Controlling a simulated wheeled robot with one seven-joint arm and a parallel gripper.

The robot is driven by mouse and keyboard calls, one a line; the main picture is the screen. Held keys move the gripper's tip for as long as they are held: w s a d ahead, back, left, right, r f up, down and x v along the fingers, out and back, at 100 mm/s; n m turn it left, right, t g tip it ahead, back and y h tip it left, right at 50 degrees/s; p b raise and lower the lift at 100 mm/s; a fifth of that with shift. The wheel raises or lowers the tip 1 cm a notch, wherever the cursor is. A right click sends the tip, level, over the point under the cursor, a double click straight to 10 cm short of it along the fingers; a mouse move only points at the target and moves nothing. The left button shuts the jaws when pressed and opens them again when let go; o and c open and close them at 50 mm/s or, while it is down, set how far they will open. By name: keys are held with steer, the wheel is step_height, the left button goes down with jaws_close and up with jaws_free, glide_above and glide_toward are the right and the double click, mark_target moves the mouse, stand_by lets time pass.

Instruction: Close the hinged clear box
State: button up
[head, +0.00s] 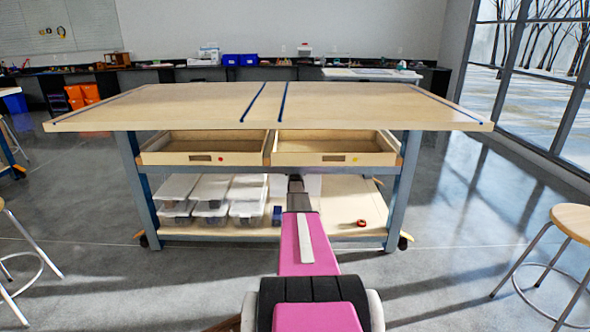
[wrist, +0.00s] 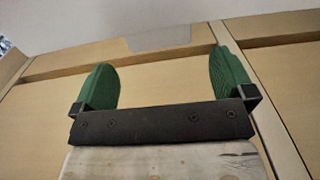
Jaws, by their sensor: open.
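Several clear boxes with pale lids (head: 210,190) stand stacked on the lower shelf, at the left, in the head view. A pale panel (head: 313,184) shows just right of my arm's far end; I cannot tell whether it is the lid of the hinged box. My gripper (wrist: 164,80) is open and empty, with its two green fingers wide apart. In the head view my arm reaches to the front of the workbench, below the drawers, and hides part of the shelf. A grey patch (wrist: 163,38) lies beyond the fingers in the wrist view; what it is stays unclear.
The workbench (head: 190,105) has a bare top and two open drawers (head: 200,148) above the shelf. A small blue box (head: 277,215) and a red roll (head: 361,223) lie on the shelf (head: 340,205). A stool (head: 573,219) stands right; the floor between is clear.

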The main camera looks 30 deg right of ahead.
steer(key=x, duration=0.4)
steer(key=shift+w, duration=0.1)
steer(key=shift+c, duration=0.3)
